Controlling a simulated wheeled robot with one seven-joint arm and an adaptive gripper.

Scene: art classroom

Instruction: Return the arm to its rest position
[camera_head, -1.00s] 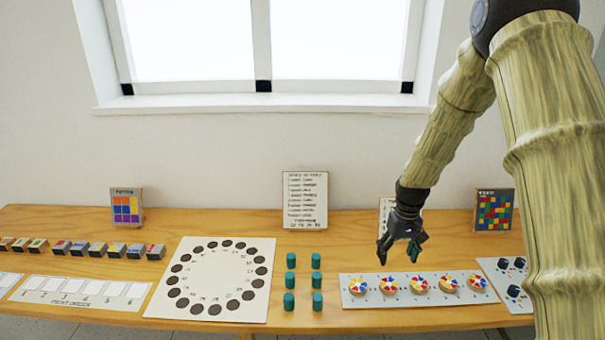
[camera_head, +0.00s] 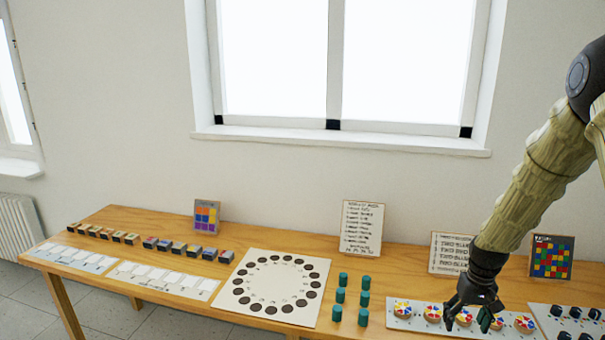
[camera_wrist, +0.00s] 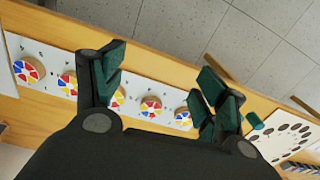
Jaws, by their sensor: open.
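My gripper (camera_head: 474,309) is at the lower right of the head view, at the end of my arm, above the white strip with color-wheel discs. In the wrist view my gripper (camera_wrist: 160,88) has its two green-padded fingers spread apart with nothing between them. The strip (camera_head: 396,323) bears several round discs with red, yellow and blue wedges; a disc (camera_wrist: 151,107) shows between the fingers in the wrist view, below the gripper. My gripper hides part of the strip in the head view.
Green cylinders (camera_head: 340,295) stand left of the strip. A white board with a ring of dark dots (camera_head: 270,285) lies farther left, then small blocks (camera_head: 150,242) and white slot cards (camera_head: 150,277). Upright cards (camera_head: 362,228) stand along the wall. Bare floor (camera_head: 140,325) shows in front.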

